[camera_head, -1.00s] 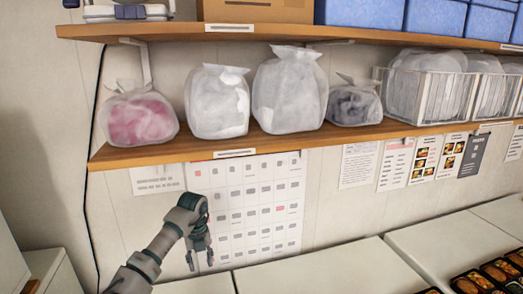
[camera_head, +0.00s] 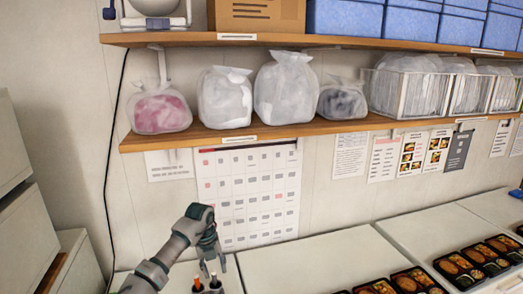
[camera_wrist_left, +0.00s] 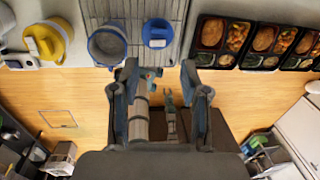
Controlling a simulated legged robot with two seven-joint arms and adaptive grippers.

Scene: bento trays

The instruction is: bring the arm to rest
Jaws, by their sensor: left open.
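My left arm comes in from the lower left in the head view. Its gripper (camera_head: 212,264) hangs fingers-down in front of the calendar, above the white counter's back left part. In the wrist view the same left gripper (camera_wrist_left: 160,68) has its two fingers wide apart, with nothing held between them. The fingers are over the wooden floor near the counter edge. A small two-pronged claw (camera_wrist_left: 168,97), seemingly my right gripper, shows far below between them; it is too small to judge. My right arm does not show in the head view.
Two small bottles (camera_head: 214,282) stand near the left gripper. Filled bento trays (camera_head: 480,262) line the counter at right. The wooden shelf (camera_head: 190,138) holds bags above. The wrist view shows a grey pot (camera_wrist_left: 107,45), a yellow-banded container (camera_wrist_left: 48,40) and a blue-lidded item (camera_wrist_left: 157,33).

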